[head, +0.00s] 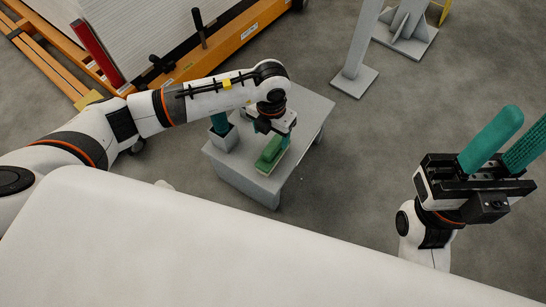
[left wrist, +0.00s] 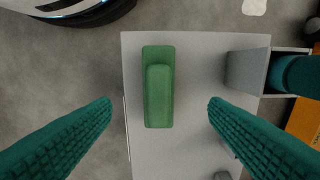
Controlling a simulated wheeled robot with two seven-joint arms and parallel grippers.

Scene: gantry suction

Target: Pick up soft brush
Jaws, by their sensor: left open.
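The soft brush is a green block with a raised, narrower green part on top (head: 270,154). It lies on the grey table (head: 305,112), close to one edge. In the left wrist view the brush (left wrist: 159,92) shows whole, upright in the picture, between my two teal fingers and beyond their tips. My left gripper (head: 270,138) is open and empty, just above the brush; its fingers are partly hidden in the head view. My right gripper (head: 510,138) is at the far right, away from the table, with its teal fingers apart and nothing between them.
A grey open box (head: 223,140) holding a teal object (left wrist: 296,74) stands on the table beside the brush. An orange-framed cart (head: 225,60) with white panels is behind the table at left. A grey post (head: 355,55) stands at the back. Floor between table and right gripper is clear.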

